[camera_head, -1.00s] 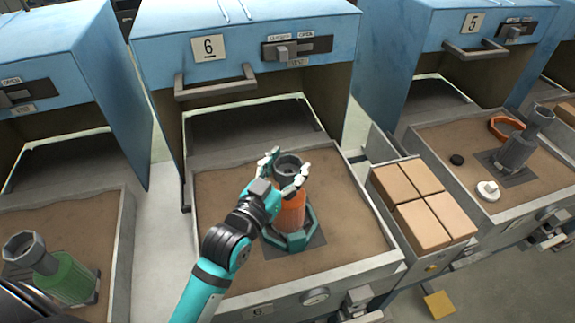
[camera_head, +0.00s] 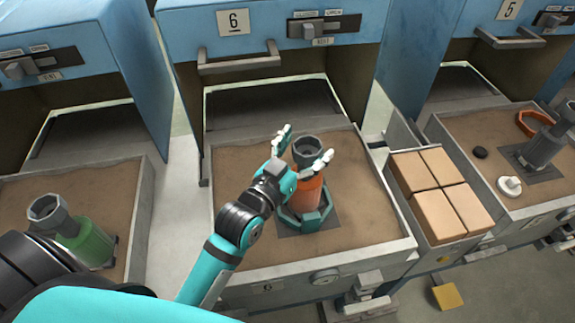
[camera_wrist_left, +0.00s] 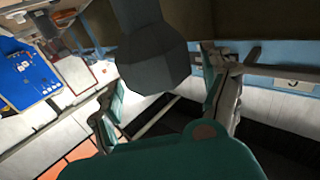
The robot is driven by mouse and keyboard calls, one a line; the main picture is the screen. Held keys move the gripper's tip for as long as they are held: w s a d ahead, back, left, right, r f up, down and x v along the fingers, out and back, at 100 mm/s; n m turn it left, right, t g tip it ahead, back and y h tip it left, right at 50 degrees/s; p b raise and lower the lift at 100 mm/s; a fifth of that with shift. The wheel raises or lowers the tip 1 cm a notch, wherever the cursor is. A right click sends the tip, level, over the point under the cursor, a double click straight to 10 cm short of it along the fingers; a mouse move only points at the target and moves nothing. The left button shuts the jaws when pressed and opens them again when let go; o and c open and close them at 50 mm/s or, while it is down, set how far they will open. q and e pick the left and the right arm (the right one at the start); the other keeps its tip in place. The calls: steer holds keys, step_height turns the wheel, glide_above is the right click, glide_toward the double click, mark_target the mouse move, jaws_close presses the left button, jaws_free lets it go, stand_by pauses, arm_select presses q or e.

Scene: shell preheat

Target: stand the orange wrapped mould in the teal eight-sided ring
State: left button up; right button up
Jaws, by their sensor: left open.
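The orange wrapped mould (camera_head: 306,196) stands upright, with its grey funnel-like top (camera_head: 307,150) pointing up. Its base is inside the teal eight-sided ring (camera_head: 312,221), which lies on a dark square plate in the sand tray of station 6. My left gripper (camera_head: 304,150) is open, its fingers spread on either side of the mould's top. Clear gaps show between fingers and mould in the head view. In the left wrist view the grey top (camera_wrist_left: 152,58) appears close beyond the open fingers (camera_wrist_left: 165,105). The right gripper is not in view.
The blue hood (camera_head: 265,40) of station 6 stands open behind the sand tray (camera_head: 232,262). A box of tan bricks (camera_head: 438,190) is to the right. A green mould (camera_head: 88,243) stands at left. An orange ring (camera_head: 530,122) and grey mould (camera_head: 545,147) are at station 5.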

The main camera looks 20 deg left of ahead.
arm_select(q)
steer(key=s+a+b, duration=0.1)
steer(key=s+a, duration=0.1)
steer(key=s, duration=0.9)
steer(key=shift+f, duration=0.15)
